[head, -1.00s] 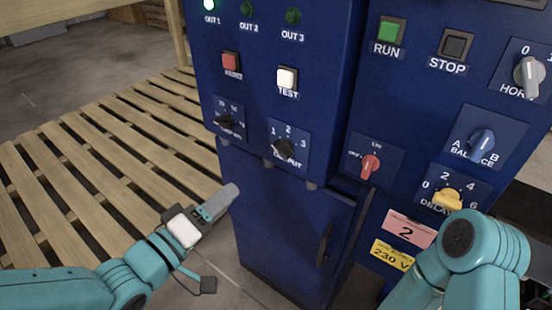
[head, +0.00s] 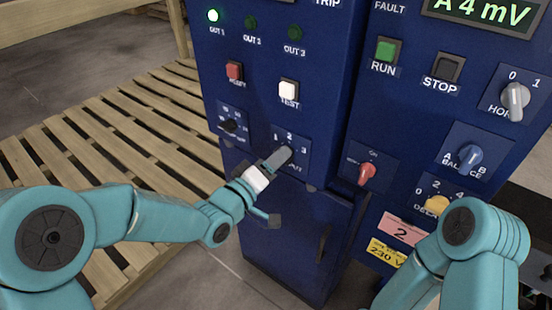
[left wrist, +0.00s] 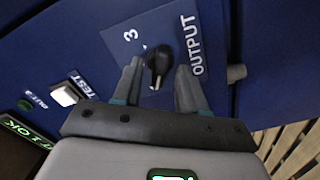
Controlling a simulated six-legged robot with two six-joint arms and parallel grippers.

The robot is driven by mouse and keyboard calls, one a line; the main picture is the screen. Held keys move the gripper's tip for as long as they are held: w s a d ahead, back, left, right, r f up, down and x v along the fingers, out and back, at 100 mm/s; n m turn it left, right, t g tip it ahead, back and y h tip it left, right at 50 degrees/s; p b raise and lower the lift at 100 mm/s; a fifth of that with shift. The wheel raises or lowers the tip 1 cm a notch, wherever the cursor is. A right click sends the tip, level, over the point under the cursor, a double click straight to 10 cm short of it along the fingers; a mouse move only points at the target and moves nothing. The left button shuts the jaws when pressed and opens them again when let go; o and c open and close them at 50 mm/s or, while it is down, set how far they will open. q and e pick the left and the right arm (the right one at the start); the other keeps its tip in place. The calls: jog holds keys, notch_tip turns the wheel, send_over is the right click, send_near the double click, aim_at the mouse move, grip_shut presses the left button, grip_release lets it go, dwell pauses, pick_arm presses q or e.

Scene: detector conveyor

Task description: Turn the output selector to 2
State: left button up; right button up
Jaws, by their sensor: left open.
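The output selector is a black knob on a blue plate, with the knob (left wrist: 160,60) showing in the left wrist view beside the number 3 and the word OUTPUT. In the head view its plate (head: 303,150) shows numbers 1, 2 and 3, but my gripper hides the knob. My left gripper (head: 283,155) is open, its fingers on either side of the knob; in the left wrist view the fingers (left wrist: 159,70) straddle it with gaps showing. I cannot tell which number the knob points to. My right gripper is out of view; only its arm shows.

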pick_arm(q)
grip_shut()
jog(key=shift+d+m+b, duration=0.15)
jog(key=shift+m+b, duration=5.75)
jog(key=shift+b, duration=1.9)
grip_release()
jog(key=shift+s, duration=0.1)
